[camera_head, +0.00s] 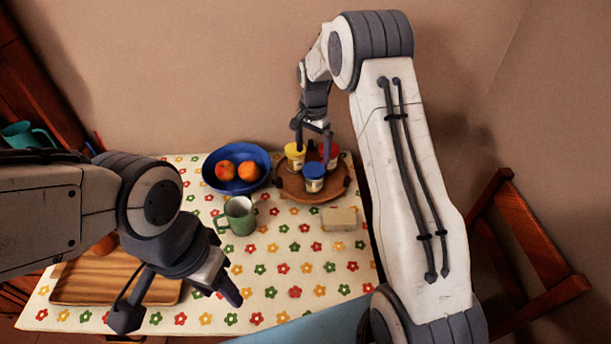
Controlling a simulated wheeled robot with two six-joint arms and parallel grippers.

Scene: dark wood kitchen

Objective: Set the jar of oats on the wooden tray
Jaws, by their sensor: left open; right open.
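A round wooden tray (290,188) lies near the back right of the table. Three small jars stand on it: a yellow-lidded jar (295,155), a red-lidded jar (331,154) and a blue-lidded jar (314,178). The labels are too small to read, so I cannot tell which holds oats. My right gripper (313,146) is open, with its fingers pointing down at the jars, between the yellow and red lids. It partly covers these jars, and I cannot tell whether it touches one. My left gripper (180,306) is open and empty over the front left of the table.
A blue bowl (262,180) with two orange fruits stands left of the tray. A green mug (238,217) and a beige block (339,219) are in front. A striped wooden board (115,284) lies front left, partly behind my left arm. A wooden chair (535,260) stands at right.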

